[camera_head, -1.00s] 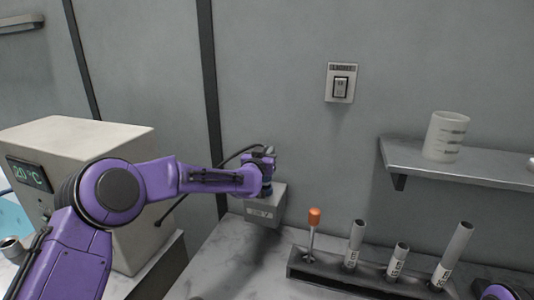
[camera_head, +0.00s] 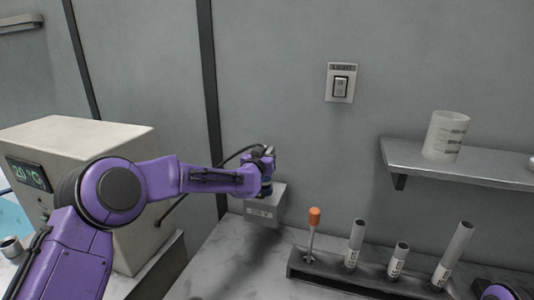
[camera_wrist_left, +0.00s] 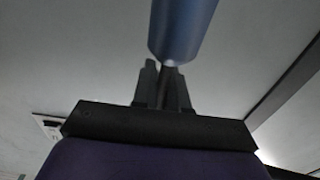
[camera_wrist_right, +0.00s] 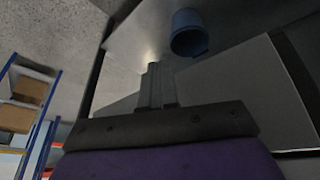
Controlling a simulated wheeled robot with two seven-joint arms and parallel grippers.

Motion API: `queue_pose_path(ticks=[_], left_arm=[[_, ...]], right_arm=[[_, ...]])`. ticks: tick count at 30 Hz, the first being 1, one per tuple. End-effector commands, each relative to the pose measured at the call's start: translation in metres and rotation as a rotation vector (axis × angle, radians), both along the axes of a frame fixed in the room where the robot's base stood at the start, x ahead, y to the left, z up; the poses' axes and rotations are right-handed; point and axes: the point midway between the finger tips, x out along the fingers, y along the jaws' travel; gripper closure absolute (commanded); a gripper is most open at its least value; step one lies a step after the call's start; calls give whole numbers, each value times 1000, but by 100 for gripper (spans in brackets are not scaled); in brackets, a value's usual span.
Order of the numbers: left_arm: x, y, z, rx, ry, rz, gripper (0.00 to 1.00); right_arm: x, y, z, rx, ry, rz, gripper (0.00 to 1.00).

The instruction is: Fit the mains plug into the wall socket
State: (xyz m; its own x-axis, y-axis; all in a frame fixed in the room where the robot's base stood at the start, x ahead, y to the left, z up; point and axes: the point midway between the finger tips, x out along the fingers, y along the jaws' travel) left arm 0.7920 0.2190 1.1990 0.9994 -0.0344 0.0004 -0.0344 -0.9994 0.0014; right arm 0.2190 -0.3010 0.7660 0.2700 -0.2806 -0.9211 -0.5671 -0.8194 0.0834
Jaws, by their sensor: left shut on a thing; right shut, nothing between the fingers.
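My left gripper (camera_head: 268,168) is shut on the mains plug, close above the grey wall box with a label. The plug's blue body (camera_wrist_left: 182,30) fills the top of the left wrist view, in front of the closed fingers. A black cable (camera_head: 236,155) loops from the gripper towards the cream appliance. The wall socket is this grey box (camera_head: 261,211), low on the wall; its opening is hidden, and I cannot tell whether the plug touches it. My right gripper (camera_wrist_right: 154,72) is shut and empty, with a blue cup-like thing (camera_wrist_right: 189,33) beyond its fingers.
A cream appliance (camera_head: 88,145) with a temperature display stands at left. A light switch (camera_head: 340,83) is on the wall. A shelf (camera_head: 480,166) holds a white beaker (camera_head: 445,136). A dark rack (camera_head: 340,279) with tubes and an orange-handled tool (camera_head: 314,217) stands on the bench.

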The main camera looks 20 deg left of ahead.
Motion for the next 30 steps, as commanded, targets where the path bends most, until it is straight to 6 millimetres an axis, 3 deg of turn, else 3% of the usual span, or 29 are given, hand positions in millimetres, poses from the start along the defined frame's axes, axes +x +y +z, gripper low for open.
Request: queue_pose_path(ticks=[30], left_arm=[[0, 0, -22, 0, 0, 0, 100]], right_arm=[[0, 0, -17, 0, 0, 0, 100]])
